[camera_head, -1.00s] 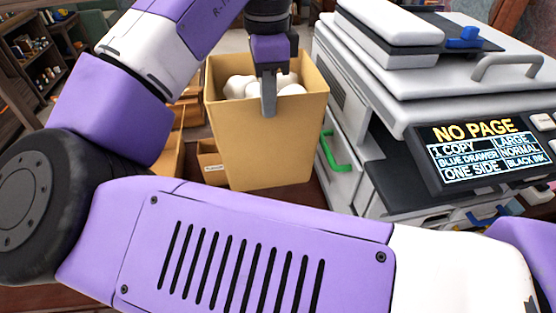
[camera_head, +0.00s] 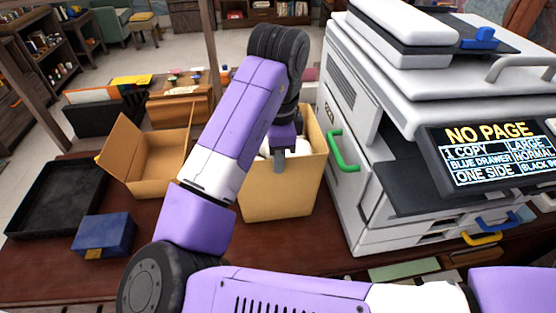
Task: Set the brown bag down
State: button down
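The brown bag (camera_head: 285,190) is an upright, open-topped tan bag with white contents, just left of the printer. Its base looks to be at the desk top, but I cannot tell whether it touches. My gripper (camera_head: 279,160) is at the bag's near rim, with one finger outside the front wall and the other hidden behind it. It appears shut on that wall. My arm hides the bag's left upper part.
The white printer (camera_head: 350,190) with a green handle stands close on the right. At left are an open cardboard box (camera_head: 145,175), a black tray (camera_head: 50,200) and a blue box (camera_head: 104,235). Bare brown desk (camera_head: 290,240) lies in front of the bag.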

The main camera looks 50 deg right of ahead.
jog(key=shift+f, duration=0.15)
jog(key=shift+f, duration=0.1)
jog(key=c, duration=1.6)
grip_release()
jog(key=shift+c, duration=0.2)
